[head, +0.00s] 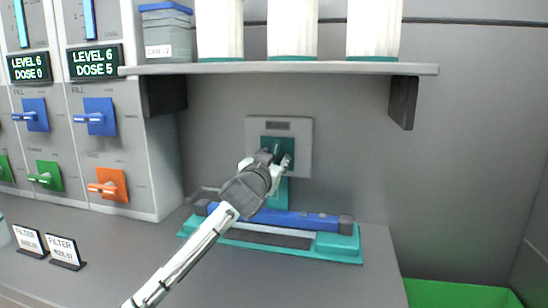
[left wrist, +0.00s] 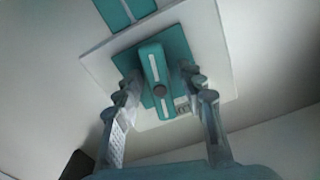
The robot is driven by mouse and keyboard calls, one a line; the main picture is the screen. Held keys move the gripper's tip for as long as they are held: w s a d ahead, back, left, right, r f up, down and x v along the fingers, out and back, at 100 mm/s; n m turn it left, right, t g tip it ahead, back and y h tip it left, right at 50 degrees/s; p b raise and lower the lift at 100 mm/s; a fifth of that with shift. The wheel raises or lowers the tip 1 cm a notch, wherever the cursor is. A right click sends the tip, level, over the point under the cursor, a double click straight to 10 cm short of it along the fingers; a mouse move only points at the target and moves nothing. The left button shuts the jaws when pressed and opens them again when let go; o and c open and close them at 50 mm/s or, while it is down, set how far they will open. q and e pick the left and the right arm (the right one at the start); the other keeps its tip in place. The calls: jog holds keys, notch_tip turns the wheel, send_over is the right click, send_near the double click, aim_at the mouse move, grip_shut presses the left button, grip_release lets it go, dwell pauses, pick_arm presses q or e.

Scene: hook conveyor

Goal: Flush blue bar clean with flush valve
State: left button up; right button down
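The flush valve is a teal lever on a teal square on a pale wall plate (head: 302,128). In the left wrist view the lever (left wrist: 154,72) stands between my fingers, with a visible gap on each side. My left gripper (head: 278,160) is at the valve, open; its fingers show in the left wrist view (left wrist: 161,88). It partly hides the valve in the head view. The blue bar (head: 300,218) lies lengthwise on a teal tray (head: 338,243) below the valve, with dark end pieces. My arm crosses in front of its left part. My right gripper is not in view.
A shelf (head: 290,68) with white cylinders and a lidded container (head: 167,35) hangs above. A dispenser panel with blue, green and orange levers stands left. Filter cards (head: 65,250) stand on the counter at left. A green bin (head: 455,293) is at lower right.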

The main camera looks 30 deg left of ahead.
pick_arm(q)
jog(key=shift+w, duration=0.1)
jog(key=shift+c, duration=0.3)
grip_shut()
jog(key=shift+m, duration=0.4)
jog(key=m, duration=1)
jog(key=shift+a+r, duration=0.1)
jog(key=shift+m, duration=1.9)
